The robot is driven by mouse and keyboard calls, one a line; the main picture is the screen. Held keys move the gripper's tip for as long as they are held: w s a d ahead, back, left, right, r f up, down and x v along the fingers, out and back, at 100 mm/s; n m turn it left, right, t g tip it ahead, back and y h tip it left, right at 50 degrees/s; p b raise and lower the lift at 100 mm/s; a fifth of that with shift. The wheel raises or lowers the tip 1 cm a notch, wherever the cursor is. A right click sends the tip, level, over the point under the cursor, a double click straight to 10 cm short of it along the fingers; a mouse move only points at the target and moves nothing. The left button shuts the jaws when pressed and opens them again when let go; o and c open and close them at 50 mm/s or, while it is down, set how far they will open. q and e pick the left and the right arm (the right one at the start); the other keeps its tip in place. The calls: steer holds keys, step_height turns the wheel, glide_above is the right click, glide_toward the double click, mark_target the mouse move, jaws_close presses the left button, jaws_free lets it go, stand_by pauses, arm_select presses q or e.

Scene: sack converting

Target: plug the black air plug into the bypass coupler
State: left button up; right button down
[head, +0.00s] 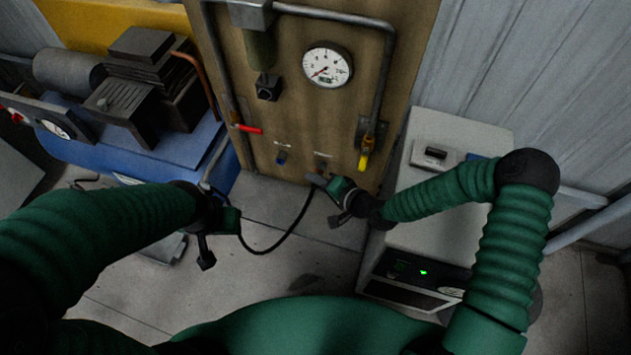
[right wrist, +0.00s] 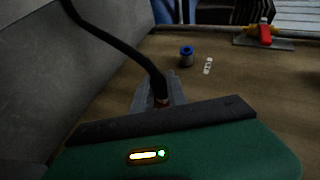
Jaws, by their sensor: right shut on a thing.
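My right gripper (head: 317,181) is close to the lower part of the wooden board, just below the right-hand coupler (head: 320,163). It is shut on the end of a black hose (head: 290,225). In the right wrist view the fingers (right wrist: 160,92) close around the hose end (right wrist: 161,97), where a bit of brass shows; the plug tip is hidden. A blue-ringed coupler (right wrist: 186,55) stands apart from the fingers; in the head view it is the left-hand coupler (head: 281,157). The coupler labels are unreadable. My left gripper (head: 232,219) is low at left; its fingertips are unclear.
The board carries a pressure gauge (head: 327,64), a red-handled valve (head: 247,128) and a yellow-handled valve (head: 364,160). A blue compressor (head: 175,150) stands at left. A grey cabinet (head: 455,125) stands close at right. Bare floor lies below the board.

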steer(key=c, duration=1.2)
jaws_free()
steer(key=shift+c, duration=0.2)
steer(key=p+v, duration=0.3)
steer(key=v, duration=1.3)
steer(key=shift+s+d+r, duration=0.2)
steer(key=shift+s+d, duration=0.05)
steer(key=shift+s, duration=0.05)
